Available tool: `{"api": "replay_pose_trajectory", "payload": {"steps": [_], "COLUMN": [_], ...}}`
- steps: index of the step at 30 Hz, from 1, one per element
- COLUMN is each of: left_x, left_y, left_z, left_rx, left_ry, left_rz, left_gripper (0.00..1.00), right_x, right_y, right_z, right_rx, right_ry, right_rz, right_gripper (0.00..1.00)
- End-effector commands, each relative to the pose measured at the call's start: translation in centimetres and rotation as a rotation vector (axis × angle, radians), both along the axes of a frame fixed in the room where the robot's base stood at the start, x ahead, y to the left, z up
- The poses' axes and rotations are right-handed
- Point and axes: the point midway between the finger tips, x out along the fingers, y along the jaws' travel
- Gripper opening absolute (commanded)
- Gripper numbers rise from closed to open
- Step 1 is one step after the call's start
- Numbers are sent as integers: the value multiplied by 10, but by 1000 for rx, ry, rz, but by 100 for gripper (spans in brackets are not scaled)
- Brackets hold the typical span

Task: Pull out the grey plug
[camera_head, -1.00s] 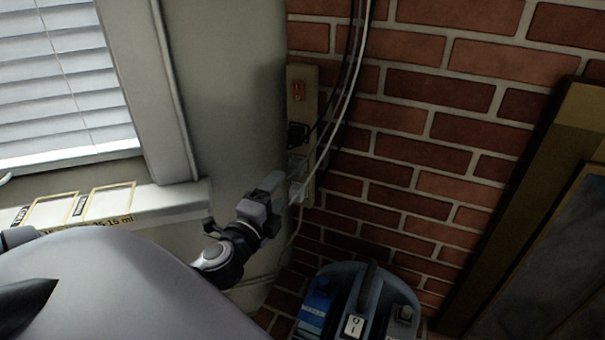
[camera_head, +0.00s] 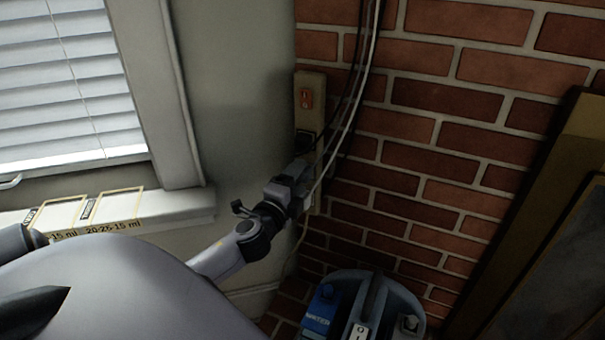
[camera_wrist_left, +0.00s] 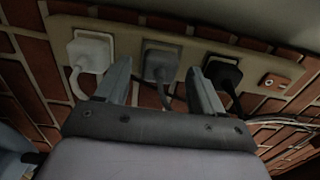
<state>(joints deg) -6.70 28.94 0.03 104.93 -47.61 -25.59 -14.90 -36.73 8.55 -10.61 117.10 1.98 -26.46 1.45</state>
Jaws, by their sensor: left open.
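The grey plug (camera_wrist_left: 160,66) sits in the middle socket of a beige power strip (camera_wrist_left: 196,50) in the left wrist view, with its cord hanging down. My left gripper (camera_wrist_left: 158,80) is open, one finger on each side of the grey plug, with gaps visible between fingers and plug. In the head view my left gripper (camera_head: 299,172) is at the lower part of the power strip (camera_head: 312,84) and hides the grey plug there. My right gripper is not in view.
A white plug (camera_wrist_left: 91,52) and a black plug (camera_wrist_left: 222,74) flank the grey one. The red switch (camera_head: 306,98) is at the strip's top. Cables (camera_head: 362,80) run up the brick wall (camera_head: 440,120). A blue-grey device (camera_head: 370,300) stands below.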

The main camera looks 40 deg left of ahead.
Motion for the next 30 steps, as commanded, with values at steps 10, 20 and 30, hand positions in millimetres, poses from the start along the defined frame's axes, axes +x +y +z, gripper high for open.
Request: {"api": "replay_pose_trajectory", "payload": {"steps": [10, 20, 30], "left_x": [15, 15, 15], "left_y": [4, 4, 4], "left_z": [0, 0, 0], "left_rx": [0, 0, 0], "left_ry": [0, 0, 1], "left_rz": [-1, -1, -1], "left_gripper": [68, 68, 68], "right_x": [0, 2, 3], "right_y": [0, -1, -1], "right_z": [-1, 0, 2], "right_rx": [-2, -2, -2], "right_ry": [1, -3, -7], "right_rz": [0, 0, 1], "right_gripper": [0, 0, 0]}}
